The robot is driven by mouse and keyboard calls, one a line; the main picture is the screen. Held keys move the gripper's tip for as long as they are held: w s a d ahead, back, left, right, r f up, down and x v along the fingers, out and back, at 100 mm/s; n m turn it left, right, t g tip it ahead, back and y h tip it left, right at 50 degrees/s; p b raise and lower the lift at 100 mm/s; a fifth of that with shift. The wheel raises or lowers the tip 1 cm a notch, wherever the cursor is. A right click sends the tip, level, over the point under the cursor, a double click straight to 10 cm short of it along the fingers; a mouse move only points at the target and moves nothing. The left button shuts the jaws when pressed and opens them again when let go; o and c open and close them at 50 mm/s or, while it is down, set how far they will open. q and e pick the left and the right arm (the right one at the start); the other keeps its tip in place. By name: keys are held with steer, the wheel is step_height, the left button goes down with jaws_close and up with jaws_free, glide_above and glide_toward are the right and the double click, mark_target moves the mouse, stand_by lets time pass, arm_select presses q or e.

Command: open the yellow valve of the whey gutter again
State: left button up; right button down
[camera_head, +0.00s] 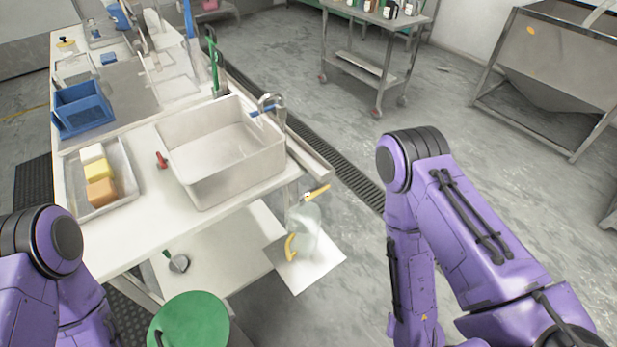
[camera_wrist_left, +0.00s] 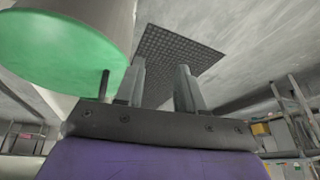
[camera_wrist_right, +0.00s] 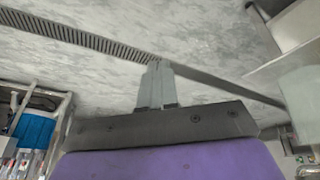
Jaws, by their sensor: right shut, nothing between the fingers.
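The yellow valve lever (camera_head: 317,193) shows in the head view at the near end of the steel whey gutter (camera_head: 310,157), on the right side of the white table. The lever slants up to the right; I cannot tell whether the valve is open. A clear jug (camera_head: 307,222) with a yellow handle stands below it on a pale plate (camera_head: 318,272). My left gripper (camera_wrist_left: 160,68) is open and empty, beside a green round thing in its wrist view. My right gripper (camera_wrist_right: 158,64) is shut and empty, above the floor. Neither gripper shows in the head view, and the valve is not clear in the wrist views.
A white basin (camera_head: 225,155) with a tap stands beside the gutter. A tray (camera_head: 118,190) with cheese blocks and a blue crate (camera_head: 84,107) are at left. A green round lid (camera_head: 188,322) is in front. The floor to the right is mostly free, up to a steel cart (camera_head: 385,55).

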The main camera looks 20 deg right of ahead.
steer(key=w+a+r+n+t+y+p, duration=0.3)
steer(key=w+a+r+n+t+y, duration=0.15)
steer(key=w+r, duration=0.85)
steer(key=w+a+r+n+t+y+p, duration=0.35)
steer(key=w+r+n, duration=0.25)
steer(key=w+r, duration=0.65)
steer(key=h+p, duration=0.1)
steer(key=p, duration=0.1)
glide_above(318, 193)
steer(key=s, duration=0.4)
step_height(318, 193, down, 4)
steer(key=shift+g, duration=0.3)
steer(key=f, duration=0.1)
steer(key=w+f, duration=0.1)
steer(key=f, duration=0.2)
steer(key=shift+w+a, duration=0.3)
steer(key=shift+a, duration=0.05)
steer(key=shift+w+f, duration=0.1)
steer(key=shift+f, duration=0.4)
